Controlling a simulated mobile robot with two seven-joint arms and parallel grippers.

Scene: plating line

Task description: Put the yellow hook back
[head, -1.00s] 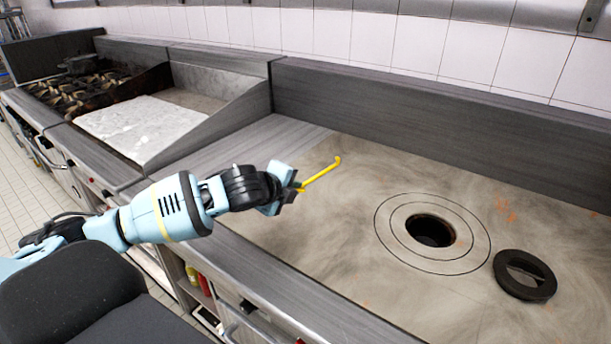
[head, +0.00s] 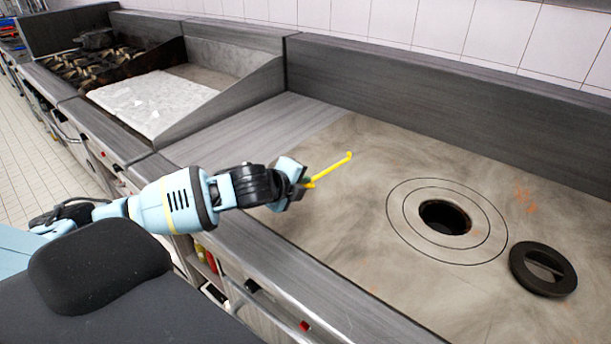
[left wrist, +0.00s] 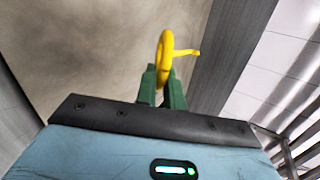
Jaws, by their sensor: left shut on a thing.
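The yellow hook (head: 333,167) is a thin rod with a short bent tip. My left gripper (head: 304,185) is shut on it and holds it over the flat steel cooktop, with the bent tip pointing away to the right. In the left wrist view the yellow hook (left wrist: 166,52) stands between the green fingers of my left gripper (left wrist: 162,85), its loop and bent tip showing beyond them. The finger ends partly hide the hook's held end. My right gripper is not in view.
The steel cooktop (head: 350,235) has a round open hole (head: 444,217) with rings around it. A black round lid (head: 543,268) lies to its right. A backsplash (head: 450,95) runs behind. A white-topped griddle (head: 155,102) and burners (head: 90,68) are at left.

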